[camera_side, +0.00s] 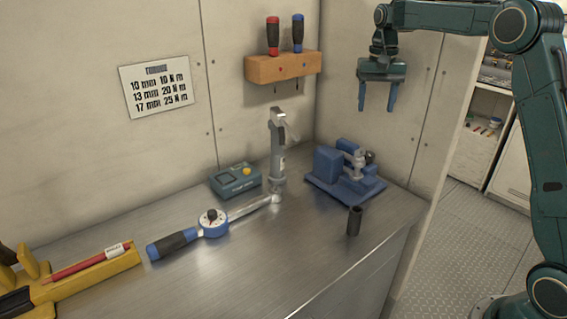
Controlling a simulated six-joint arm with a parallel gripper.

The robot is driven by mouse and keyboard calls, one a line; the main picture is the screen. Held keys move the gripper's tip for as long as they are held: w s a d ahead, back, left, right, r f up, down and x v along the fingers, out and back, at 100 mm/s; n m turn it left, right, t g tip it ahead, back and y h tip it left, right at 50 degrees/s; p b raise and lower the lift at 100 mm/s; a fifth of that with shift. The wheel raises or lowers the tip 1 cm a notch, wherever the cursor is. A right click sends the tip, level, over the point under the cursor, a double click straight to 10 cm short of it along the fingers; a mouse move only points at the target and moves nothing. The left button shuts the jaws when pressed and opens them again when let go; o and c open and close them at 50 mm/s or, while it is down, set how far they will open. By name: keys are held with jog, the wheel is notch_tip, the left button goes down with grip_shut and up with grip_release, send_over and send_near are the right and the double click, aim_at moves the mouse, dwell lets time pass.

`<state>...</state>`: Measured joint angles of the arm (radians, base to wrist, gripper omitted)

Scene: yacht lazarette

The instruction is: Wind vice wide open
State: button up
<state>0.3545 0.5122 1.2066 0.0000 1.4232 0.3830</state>
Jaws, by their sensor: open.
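A blue vice (338,182) stands on its flat blue base at the back right of the metal bench. Its silver screw and a dark round knob show on its right side. Something grey sits at its jaws, and how wide the jaws are apart is too small to tell. My gripper (377,108) hangs above and to the right of the vice, well clear of it. Its two blue fingers point down, spread apart with nothing between them.
A black socket (354,221) stands near the bench's right edge, in front of the vice. A silver upright post (277,150), a teal box (235,180) and a torque wrench (212,222) are to the left. A wooden rack (283,67) with two screwdrivers is on the wall.

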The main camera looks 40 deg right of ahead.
aim_at(369, 153)
jog(key=m, duration=1.9)
jog(key=shift+s+d+f, duration=0.1)
jog(key=shift+s+d, duration=0.05)
jog(key=shift+f, duration=0.15)
notch_tip(369, 153, down, 14)
jog(key=shift+r, duration=0.25)
jog(key=c, duration=1)
